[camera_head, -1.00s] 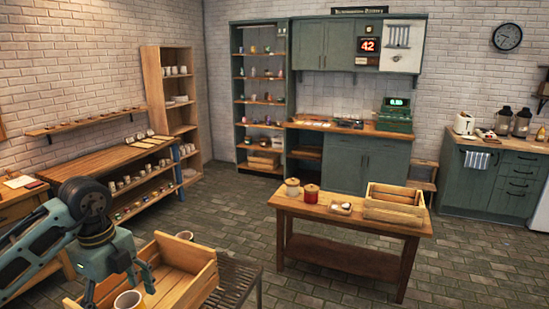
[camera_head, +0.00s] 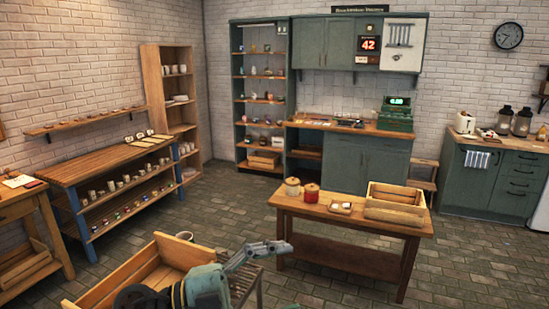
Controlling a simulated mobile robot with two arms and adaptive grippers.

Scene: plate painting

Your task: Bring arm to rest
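My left gripper (camera_head: 278,247) is low in the middle of the head view, its fingers pointing right, in front of the near crate's right side. The fingers show edge-on, so I cannot tell whether they are open or shut. I see nothing held between them. The dark joints of my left arm lie along the bottom edge. My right gripper is not in view.
A wooden table (camera_head: 345,213) holds two canisters, a small tray and another crate (camera_head: 395,211). The tiled floor between the furniture is clear.

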